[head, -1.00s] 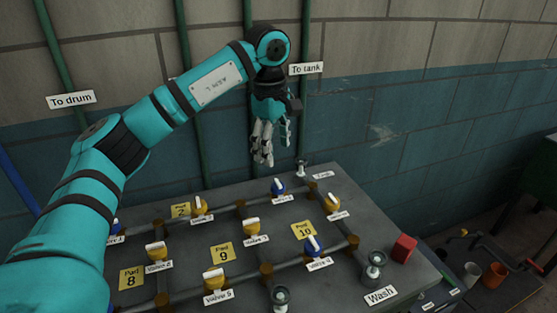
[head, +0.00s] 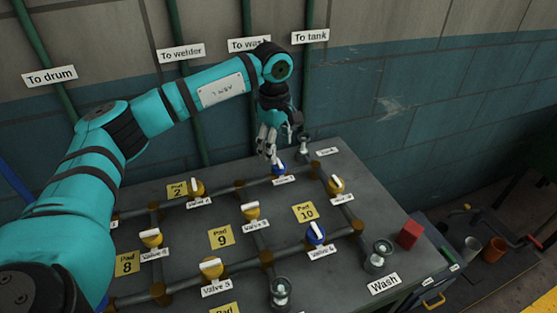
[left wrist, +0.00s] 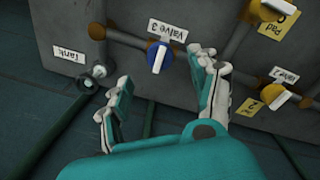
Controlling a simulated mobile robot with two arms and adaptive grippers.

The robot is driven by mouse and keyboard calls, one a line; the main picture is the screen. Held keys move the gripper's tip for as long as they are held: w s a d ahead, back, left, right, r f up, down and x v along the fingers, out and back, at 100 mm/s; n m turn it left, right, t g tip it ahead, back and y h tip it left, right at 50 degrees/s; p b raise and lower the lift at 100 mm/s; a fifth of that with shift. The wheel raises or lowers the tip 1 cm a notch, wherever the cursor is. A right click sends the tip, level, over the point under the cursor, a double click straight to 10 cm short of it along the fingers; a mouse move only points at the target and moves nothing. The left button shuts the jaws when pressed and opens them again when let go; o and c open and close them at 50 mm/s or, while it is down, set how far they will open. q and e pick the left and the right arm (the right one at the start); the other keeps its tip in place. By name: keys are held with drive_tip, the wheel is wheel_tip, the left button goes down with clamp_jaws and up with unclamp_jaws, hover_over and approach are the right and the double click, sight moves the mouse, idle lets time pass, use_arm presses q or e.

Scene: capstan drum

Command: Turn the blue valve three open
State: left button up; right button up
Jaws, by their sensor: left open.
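The blue valve three (head: 279,170) sits on the pipe near the back of the grey panel, with its "Valve 3" label (head: 285,180) in front. In the left wrist view the blue valve (left wrist: 153,48) has a white handle (left wrist: 159,60) that appears to lie across the pipe. My left gripper (head: 270,155) is open just above and behind the valve, fingers pointing down. In the left wrist view its fingers (left wrist: 160,70) are spread, with the valve beyond the gap between them. It holds nothing; contact with the handle cannot be told. My right gripper is not in view.
Yellow valves, such as one at right (head: 336,185), and another blue valve (head: 316,233) share the panel (head: 350,165). A metal fitting (head: 303,148) stands close right of my left gripper. A red block (head: 410,234) sits at the panel's right edge. The wall is behind.

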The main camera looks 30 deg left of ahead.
sight(279, 162)
use_arm(q)
drive_tip(key=f, duration=0.6)
drive_tip(key=shift+w+f+p, duration=0.15)
drive_tip(key=shift+w+p, duration=0.1)
drive_tip(key=shift+p, duration=0.05)
drive_tip(key=c, duration=1.1)
